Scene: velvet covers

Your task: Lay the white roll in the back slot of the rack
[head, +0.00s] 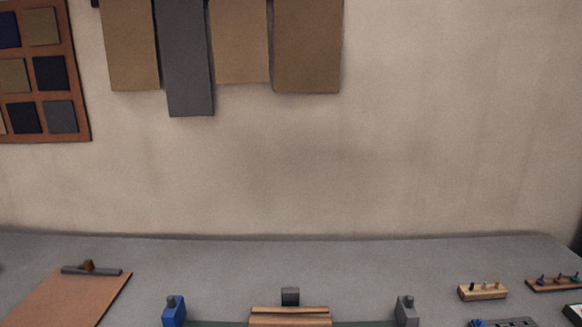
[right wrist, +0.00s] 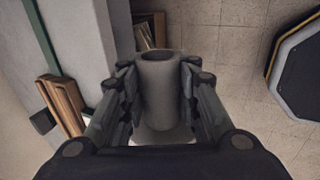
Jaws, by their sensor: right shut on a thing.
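The roll's lower part is partly hidden by the fingers. A light wooden piece that looks like the rack (head: 290,318) shows at the bottom edge of the head view, cut off, so its slots cannot be told apart. It also seems to show in the right wrist view (right wrist: 62,104), left of the gripper and apart from the roll. My left gripper is in neither view.
A dark block (head: 290,296) stands behind the wooden piece. A blue block (head: 174,312) and a grey block (head: 406,312) stand either side. A brown board (head: 75,298) lies left; a peg block (head: 482,292) sits right. Tiled floor (right wrist: 225,60) shows beyond the table edge.

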